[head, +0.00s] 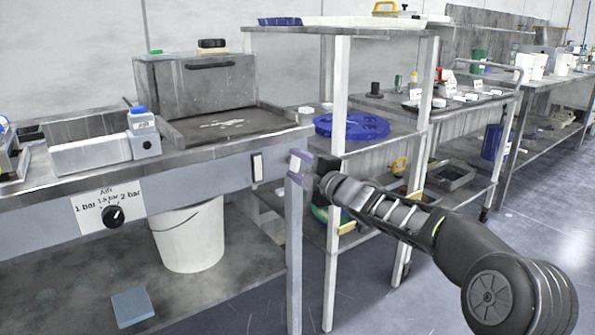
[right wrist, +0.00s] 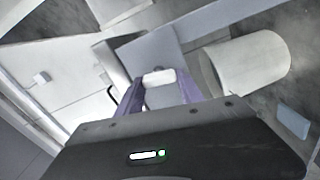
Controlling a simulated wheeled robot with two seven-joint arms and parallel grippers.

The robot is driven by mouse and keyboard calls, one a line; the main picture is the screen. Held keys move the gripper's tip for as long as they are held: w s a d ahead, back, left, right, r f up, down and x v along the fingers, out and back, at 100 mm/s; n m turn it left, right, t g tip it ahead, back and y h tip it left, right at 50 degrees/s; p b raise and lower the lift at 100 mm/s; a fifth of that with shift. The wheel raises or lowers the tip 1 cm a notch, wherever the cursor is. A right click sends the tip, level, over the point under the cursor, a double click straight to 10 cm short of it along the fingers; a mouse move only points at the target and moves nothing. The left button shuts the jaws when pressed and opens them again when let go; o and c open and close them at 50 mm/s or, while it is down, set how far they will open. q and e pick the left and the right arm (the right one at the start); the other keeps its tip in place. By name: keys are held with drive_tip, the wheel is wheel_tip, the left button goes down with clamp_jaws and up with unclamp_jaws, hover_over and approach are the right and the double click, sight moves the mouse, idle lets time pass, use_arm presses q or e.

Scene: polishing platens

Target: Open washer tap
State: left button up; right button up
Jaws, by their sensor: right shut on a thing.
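My right gripper (head: 299,163) is at the right front corner of the left bench, by the top of its leg. In the right wrist view its two purple fingers (right wrist: 160,92) are shut on a small white piece (right wrist: 159,77). The fingers hide most of this piece, and I cannot tell for sure that it is the washer tap. A grey box-shaped unit (head: 195,92) with a dark handle stands on the bench beside a flat basin (head: 225,125). My left gripper is not in view.
A white switch plate (head: 257,167) and a black air knob (head: 113,216) are on the bench front. A white bucket (head: 190,237) stands below; it also shows in the right wrist view (right wrist: 248,68). A shelf rack with a blue platen (head: 351,126) stands close right.

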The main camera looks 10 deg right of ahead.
drive_tip(key=shift+n, duration=0.5)
drive_tip(key=o, duration=1.4)
drive_tip(key=shift+s, duration=0.1)
drive_tip(key=v, duration=0.7)
drive_tip(key=shift+s+d, duration=0.1)
drive_tip(key=shift+s, duration=0.2)
